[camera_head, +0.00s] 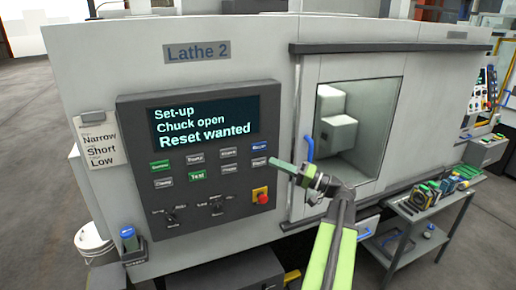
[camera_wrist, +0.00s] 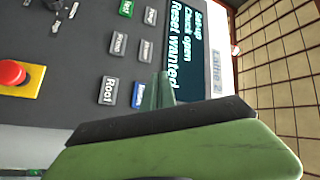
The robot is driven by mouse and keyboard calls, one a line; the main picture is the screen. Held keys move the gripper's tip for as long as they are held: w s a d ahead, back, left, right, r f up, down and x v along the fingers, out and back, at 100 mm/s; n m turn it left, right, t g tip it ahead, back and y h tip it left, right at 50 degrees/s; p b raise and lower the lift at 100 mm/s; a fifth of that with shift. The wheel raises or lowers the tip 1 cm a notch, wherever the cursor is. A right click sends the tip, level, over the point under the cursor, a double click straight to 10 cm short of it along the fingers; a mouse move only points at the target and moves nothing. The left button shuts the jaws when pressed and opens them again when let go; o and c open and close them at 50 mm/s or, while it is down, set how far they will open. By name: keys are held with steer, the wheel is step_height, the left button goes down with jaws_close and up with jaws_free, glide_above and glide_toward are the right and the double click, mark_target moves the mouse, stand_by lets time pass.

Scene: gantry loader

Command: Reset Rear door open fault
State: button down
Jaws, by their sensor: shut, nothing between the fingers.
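The grey Lathe 2 machine (camera_head: 235,75) carries a dark control panel (camera_head: 215,230). Its screen (camera_head: 202,122) reads "Set-up", "Chuck open", "Reset wanted". Below it are two rows of buttons, including a blue button (camera_head: 258,147) with a grey button (camera_head: 259,162) under it. Contact cannot be told. No rear door shows.
A red stop button on yellow (camera_head: 260,195) sits below the buttons, with knobs (camera_head: 217,207) to its left. A blue handle (camera_head: 310,148) is beside the front window. A tool cart (camera_head: 412,212) stands right, a white bucket (camera_head: 92,240) left.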

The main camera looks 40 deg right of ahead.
steer(key=shift+w, duration=0.1)
glide_toward(255, 146)
steer(key=a+x, duration=0.1)
steer(key=x, duration=0.4)
steer(key=shift+s, duration=0.25)
steer(key=shift+w+d, duration=0.1)
steer(key=shift+w, duration=0.05)
stand_by(1.6)
steer(key=shift+w, duration=0.2)
steer(key=shift+w+d, duration=0.2)
steer(key=shift+w, duration=0.1)
stand_by(0.6)
steer(key=shift+s+a, duration=0.3)
steer(key=shift+s, duration=0.4)
steer(key=shift+s, duration=0.1)
